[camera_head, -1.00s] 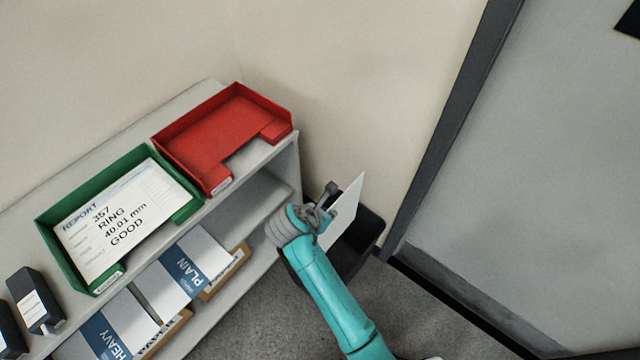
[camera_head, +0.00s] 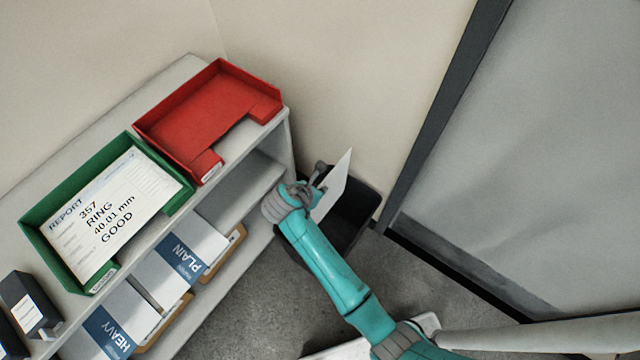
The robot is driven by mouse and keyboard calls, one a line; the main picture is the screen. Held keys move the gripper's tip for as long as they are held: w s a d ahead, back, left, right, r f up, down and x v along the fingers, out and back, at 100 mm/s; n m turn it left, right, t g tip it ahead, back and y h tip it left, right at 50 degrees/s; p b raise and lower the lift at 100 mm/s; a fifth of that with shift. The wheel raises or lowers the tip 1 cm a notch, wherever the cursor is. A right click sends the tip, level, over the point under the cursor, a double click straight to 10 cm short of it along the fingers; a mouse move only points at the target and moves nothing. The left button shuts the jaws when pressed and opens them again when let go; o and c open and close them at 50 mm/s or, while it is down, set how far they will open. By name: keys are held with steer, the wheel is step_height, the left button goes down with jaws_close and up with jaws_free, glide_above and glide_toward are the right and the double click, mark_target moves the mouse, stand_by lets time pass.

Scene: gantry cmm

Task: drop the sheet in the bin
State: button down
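A white sheet (camera_head: 334,186) stands nearly on edge at the end of my teal arm. My gripper (camera_head: 318,187) appears closed on the sheet's left edge, though the arm's wrist partly hides the fingers. The sheet is over the black bin (camera_head: 352,222), which stands on the floor between the shelf and the door frame. The bin's opening shows to the right of and below the sheet; its left part is hidden behind my arm.
A shelf unit (camera_head: 282,133) stands at left. On its top are an empty red tray (camera_head: 190,112) and a green tray (camera_head: 60,258) holding a report sheet (camera_head: 112,208). A wall is behind the bin, and a grey door (camera_head: 500,170) is at right.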

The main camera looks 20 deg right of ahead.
mark_target(320, 213)
steer(key=shift+f, duration=6.5)
steer(key=c, duration=1.2)
jaws_free()
steer(key=shift+c, duration=0.2)
steer(key=v, duration=1.2)
